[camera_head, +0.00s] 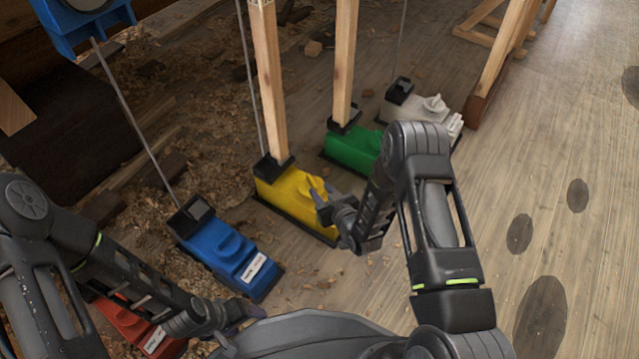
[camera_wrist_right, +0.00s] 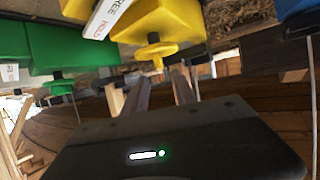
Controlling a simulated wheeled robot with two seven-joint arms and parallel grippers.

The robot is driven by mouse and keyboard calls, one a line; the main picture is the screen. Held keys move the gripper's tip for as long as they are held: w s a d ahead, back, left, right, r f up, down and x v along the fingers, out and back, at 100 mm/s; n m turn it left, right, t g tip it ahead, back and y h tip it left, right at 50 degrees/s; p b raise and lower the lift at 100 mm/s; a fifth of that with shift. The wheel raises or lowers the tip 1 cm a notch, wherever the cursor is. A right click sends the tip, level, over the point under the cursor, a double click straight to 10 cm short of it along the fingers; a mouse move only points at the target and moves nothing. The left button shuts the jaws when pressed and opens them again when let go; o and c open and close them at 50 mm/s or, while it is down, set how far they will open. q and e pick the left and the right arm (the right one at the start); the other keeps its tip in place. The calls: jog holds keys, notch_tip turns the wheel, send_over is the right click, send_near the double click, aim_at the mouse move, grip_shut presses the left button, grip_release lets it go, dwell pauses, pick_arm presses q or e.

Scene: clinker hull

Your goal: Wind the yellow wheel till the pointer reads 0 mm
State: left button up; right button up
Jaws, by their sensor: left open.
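The yellow box (camera_head: 290,192) stands on the floor with a wooden post rising from its back end. Its yellow wheel (camera_wrist_right: 150,52) shows in the right wrist view, with a small knob at its middle. My right gripper (camera_head: 322,207) is at the front of the yellow box. In the right wrist view its two fingers (camera_wrist_right: 160,82) are spread apart, with the wheel just beyond their tips; I cannot tell if they touch it. My left gripper (camera_head: 245,325) is open and empty, low in the head view, right of the red box. I cannot make out a pointer or scale.
A green box (camera_head: 352,150) and a white box (camera_head: 415,108) stand behind and right of the yellow one. A blue box (camera_head: 228,250) and a red box (camera_head: 125,325) stand left. Wood shavings (camera_head: 200,90) cover the floor at the back. Bare planks lie to the right.

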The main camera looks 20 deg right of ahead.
aim_at(313, 182)
jog(key=b+x, duration=0.3)
jog(key=x, duration=0.4)
jog(key=shift+f+b, duration=0.2)
jog(key=shift+b, duration=0.1)
jog(key=shift+w+a, duration=0.1)
jog(key=shift+w, duration=0.25)
jog(key=shift+c, duration=0.4)
grip_shut()
